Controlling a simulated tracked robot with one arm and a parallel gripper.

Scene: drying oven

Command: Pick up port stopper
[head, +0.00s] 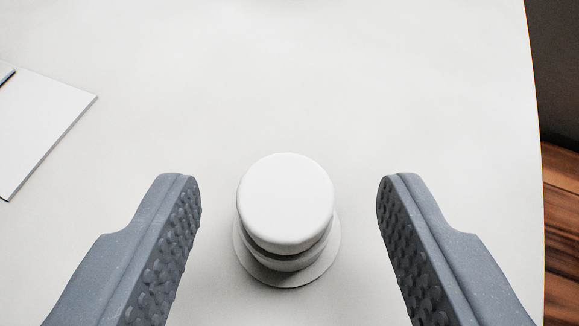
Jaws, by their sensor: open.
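The port stopper (286,204) is a white, round-topped piece with a groove below its cap and a wider thin disc at its base. It stands upright on the white table (300,80), low in the middle of the head view. My gripper (288,190) is open, with one grey, studded finger to the left of the stopper and the other to its right. There is a clear gap between the stopper and each finger, and neither touches it. The exact height of the fingertips above the table is hard to tell.
A flat white sheet or pad (40,125) lies at the left edge, with a dark thin item at its corner, cut off by the frame. The table's right edge is near, with brown wooden floor (562,235) beyond it. The table behind the stopper is clear.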

